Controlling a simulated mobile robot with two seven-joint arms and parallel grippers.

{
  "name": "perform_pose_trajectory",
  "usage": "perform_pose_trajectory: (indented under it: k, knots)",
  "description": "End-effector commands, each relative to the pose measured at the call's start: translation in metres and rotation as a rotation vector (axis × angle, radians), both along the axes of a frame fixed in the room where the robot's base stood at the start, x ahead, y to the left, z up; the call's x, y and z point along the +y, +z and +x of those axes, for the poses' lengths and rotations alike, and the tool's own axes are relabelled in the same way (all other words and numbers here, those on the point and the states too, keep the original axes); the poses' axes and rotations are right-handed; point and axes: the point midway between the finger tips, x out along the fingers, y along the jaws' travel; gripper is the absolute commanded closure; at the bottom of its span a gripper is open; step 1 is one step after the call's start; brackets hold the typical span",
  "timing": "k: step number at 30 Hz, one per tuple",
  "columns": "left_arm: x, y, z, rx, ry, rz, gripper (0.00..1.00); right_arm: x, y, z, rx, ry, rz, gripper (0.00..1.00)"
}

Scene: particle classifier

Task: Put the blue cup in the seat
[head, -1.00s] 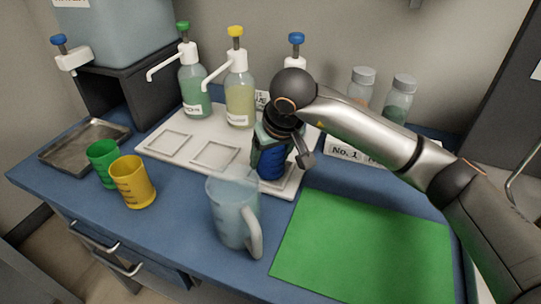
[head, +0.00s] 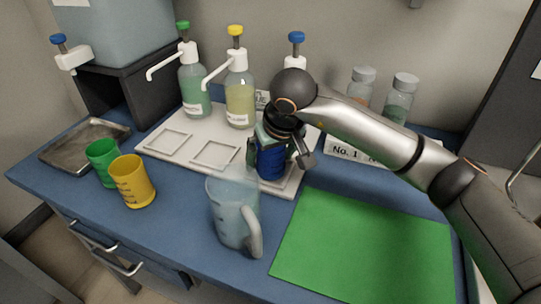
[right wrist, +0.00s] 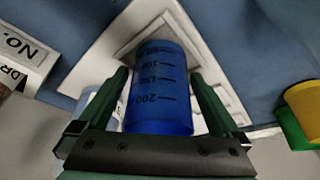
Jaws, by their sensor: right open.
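The blue cup (head: 271,164) stands upright at the right-hand seat (head: 285,187) of the white tray. In the right wrist view the cup (right wrist: 160,95) shows its measuring marks, and its far end lies within the raised square rim of the seat (right wrist: 135,42). My right gripper (head: 275,150) is open, with one finger on each side of the cup. In the right wrist view the gripper's fingers (right wrist: 159,80) stand apart from the cup walls. Part of the seat is hidden behind the cup. My left gripper is not in view.
A clear jug (head: 232,215) stands just in front of the tray (head: 190,153). Green (head: 101,163) and yellow (head: 133,182) cups stand at the left. Pump bottles (head: 240,92) line the back. A green mat (head: 365,245) lies clear at the right.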

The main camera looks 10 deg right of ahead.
Motion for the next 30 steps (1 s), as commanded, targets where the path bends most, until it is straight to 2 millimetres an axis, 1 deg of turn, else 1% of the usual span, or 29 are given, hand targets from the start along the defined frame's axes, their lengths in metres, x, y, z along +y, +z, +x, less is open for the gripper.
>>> perform_pose_trajectory:
  k: [8,9,11,15,21,25,30]
  knots:
    - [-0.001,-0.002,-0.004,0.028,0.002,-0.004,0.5,0.0,0.003,0.0,0.0,0.0,0.0,0.0]
    - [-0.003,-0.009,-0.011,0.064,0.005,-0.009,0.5,0.0,0.005,0.0,0.0,0.0,0.0,0.0]
    - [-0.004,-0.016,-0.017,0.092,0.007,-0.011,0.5,-0.001,0.019,-0.004,-0.006,0.0,0.0,0.0]
    - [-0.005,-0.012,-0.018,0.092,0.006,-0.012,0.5,-0.004,0.05,-0.016,-0.007,0.001,0.0,0.0]
    - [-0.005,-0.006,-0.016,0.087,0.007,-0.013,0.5,-0.007,0.088,-0.033,-0.005,0.0,0.0,0.0]
    - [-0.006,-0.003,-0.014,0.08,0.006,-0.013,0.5,-0.008,0.104,-0.04,-0.003,-0.001,0.001,0.0]
    - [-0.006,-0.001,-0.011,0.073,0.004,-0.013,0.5,-0.009,0.114,-0.044,-0.001,0.0,0.0,0.0]
